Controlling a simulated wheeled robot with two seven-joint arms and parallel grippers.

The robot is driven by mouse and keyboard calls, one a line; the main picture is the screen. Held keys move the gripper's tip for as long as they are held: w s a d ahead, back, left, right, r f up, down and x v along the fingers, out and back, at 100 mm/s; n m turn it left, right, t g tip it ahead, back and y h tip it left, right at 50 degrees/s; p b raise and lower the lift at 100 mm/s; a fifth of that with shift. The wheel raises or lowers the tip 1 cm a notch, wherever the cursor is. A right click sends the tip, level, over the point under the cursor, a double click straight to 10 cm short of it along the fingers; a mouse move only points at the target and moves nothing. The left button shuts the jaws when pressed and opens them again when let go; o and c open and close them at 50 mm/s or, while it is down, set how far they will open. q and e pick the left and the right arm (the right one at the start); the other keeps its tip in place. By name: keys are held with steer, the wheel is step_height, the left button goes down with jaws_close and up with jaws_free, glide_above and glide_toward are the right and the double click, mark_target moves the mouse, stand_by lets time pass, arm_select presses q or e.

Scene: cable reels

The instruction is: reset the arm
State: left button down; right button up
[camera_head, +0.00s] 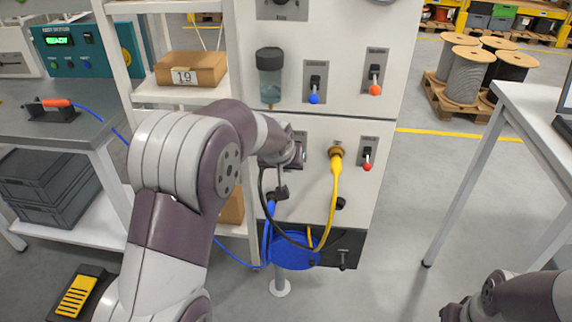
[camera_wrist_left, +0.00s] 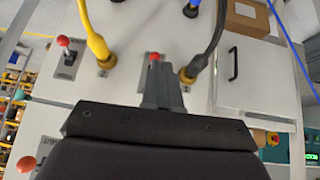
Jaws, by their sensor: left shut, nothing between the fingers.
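My left gripper (camera_head: 297,154) reaches to the front of the white panel (camera_head: 318,122). In the left wrist view its fingers (camera_wrist_left: 162,92) are shut and empty, close to a red-tipped switch (camera_wrist_left: 154,58). I cannot tell whether they touch it. A yellow cable's plug (camera_head: 336,155) sits in a panel socket; it also shows in the left wrist view (camera_wrist_left: 101,52). A black cable's plug (camera_wrist_left: 190,72) sits in a socket on the other side of the fingers. My right arm shows at the bottom right; its dark end (camera_head: 454,312) is cut off by the frame edge.
Lever switches with blue (camera_head: 314,98) and red (camera_head: 375,89) tips are above. A shelf with a cardboard box (camera_head: 190,69) stands left. A white table (camera_head: 535,115) is right; the floor between is clear.

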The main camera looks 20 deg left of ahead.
arm_select(q)
steer(key=shift+w+f, duration=0.2)
steer(key=shift+w, duration=0.05)
steer(key=s+d+m+g+p, duration=0.1)
steer(key=s+d+g+p, duration=0.1)
steer(key=s, duration=1.1)
steer(key=s+d+m+g+p, duration=0.1)
steer(key=s+d+g+p, duration=0.1)
steer(key=s, duration=1.1)
steer(key=shift+s+d+f+m+g+h+p, duration=0.15)
steer(key=shift+s+f+m+g+h+p, duration=0.2)
steer(key=shift+g+p, duration=0.7)
steer(key=shift+w+f, duration=0.1)
